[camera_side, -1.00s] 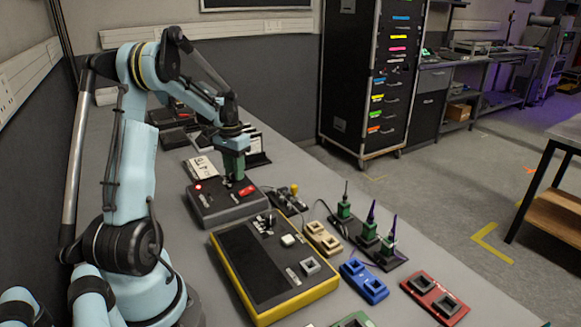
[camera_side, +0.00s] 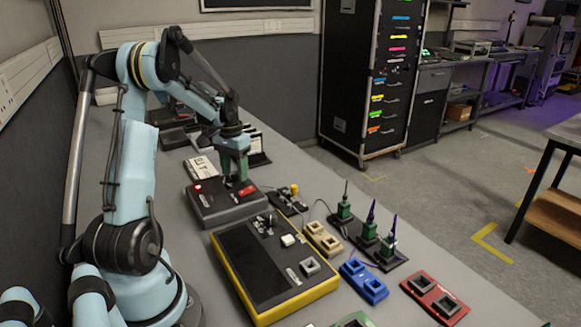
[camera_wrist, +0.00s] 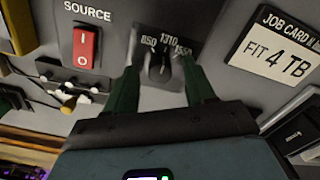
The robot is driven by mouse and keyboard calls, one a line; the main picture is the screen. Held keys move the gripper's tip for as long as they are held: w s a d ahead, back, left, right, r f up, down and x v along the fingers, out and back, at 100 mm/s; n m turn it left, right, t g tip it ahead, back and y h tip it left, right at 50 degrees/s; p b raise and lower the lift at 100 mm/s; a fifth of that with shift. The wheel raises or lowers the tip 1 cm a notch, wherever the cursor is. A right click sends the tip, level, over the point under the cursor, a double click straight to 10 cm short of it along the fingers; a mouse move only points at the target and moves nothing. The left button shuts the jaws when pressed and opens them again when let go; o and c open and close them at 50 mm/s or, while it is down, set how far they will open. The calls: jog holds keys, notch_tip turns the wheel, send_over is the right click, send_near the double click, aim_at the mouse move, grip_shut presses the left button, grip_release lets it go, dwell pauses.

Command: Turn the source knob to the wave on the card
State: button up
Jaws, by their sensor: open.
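The source box (camera_side: 228,212) is a dark grey case on the bench with a lit red lamp (camera_side: 198,187). Its dark knob (camera_wrist: 159,70) shows in the wrist view below the marks 850, 1310 and 1550. The knob's ridge seems to point up near 1310, but it is small and dark. My gripper (camera_wrist: 161,72) is open, with one green finger on each side of the knob; contact cannot be told. In the side view my gripper (camera_side: 234,178) is pointed down over the box and hides the knob. The job card (camera_wrist: 277,46) reads "FIT 4 TB"; no wave shows on its visible part.
A red rocker switch (camera_wrist: 87,46) sits left of the knob under "SOURCE". A yellow-edged panel (camera_side: 262,268) stands in front of the box. Beige (camera_side: 323,238), blue (camera_side: 364,281) and red (camera_side: 433,298) blocks and upright green connectors (camera_side: 367,232) stand to the right.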

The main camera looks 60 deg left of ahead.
aim_at(235, 173)
jog(key=shift+r, duration=0.15)
notch_tip(235, 173, up, 12)
dwell(0.5)
jog(key=d+f+m+t, duration=0.3)
jog(key=d+m+t, duration=0.2)
jog(key=d, duration=2.9)
jog(key=shift+w+t, duration=0.2)
jog(key=shift+t, duration=0.9)
jog(key=shift+o, duration=0.4)
